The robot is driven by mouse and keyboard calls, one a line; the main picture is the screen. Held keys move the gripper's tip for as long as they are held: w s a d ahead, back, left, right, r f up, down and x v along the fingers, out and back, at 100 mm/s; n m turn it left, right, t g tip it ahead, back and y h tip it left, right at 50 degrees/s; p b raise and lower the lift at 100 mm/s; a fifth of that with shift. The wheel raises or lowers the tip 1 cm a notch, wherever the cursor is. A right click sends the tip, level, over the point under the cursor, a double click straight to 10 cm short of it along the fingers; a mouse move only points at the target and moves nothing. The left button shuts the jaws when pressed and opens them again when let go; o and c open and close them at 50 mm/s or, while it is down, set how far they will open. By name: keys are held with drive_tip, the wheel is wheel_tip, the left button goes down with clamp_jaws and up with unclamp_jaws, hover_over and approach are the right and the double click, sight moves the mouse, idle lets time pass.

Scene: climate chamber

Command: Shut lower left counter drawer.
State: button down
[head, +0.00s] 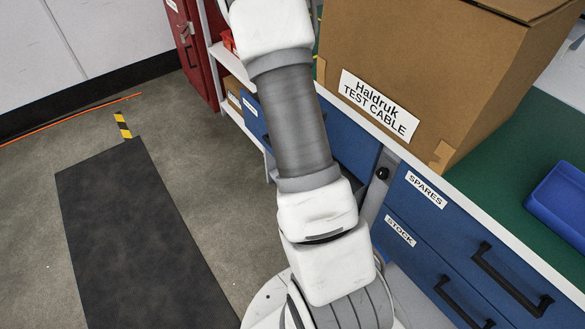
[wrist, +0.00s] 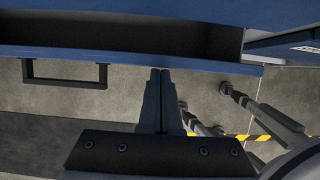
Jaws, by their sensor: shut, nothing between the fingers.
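In the wrist view a blue drawer (wrist: 205,62) stands open, with its dark inside showing behind the rim. A black bar handle (wrist: 65,84) is on its front, left of my gripper. My gripper (wrist: 160,73) is shut and empty, its fingertips close to the drawer front, between the handle and the drawer's right end. I cannot tell whether they touch it. In the head view my arm covers much of the left counter front (head: 352,150), and my gripper is hidden there. How far the drawer stands out cannot be told from the head view.
Drawers marked SPARES (head: 425,205) and STOCK (head: 410,245) look shut on the right, with black handles. A cardboard box (head: 420,60) and a blue bin (head: 560,205) stand on the counter. A dark mat (head: 145,240) lies on open floor at left. A red cabinet (head: 192,50) stands behind.

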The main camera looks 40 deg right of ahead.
drive_tip(key=shift+d, duration=0.85)
drive_tip(key=shift+w+a, duration=0.1)
drive_tip(key=shift+a, duration=0.05)
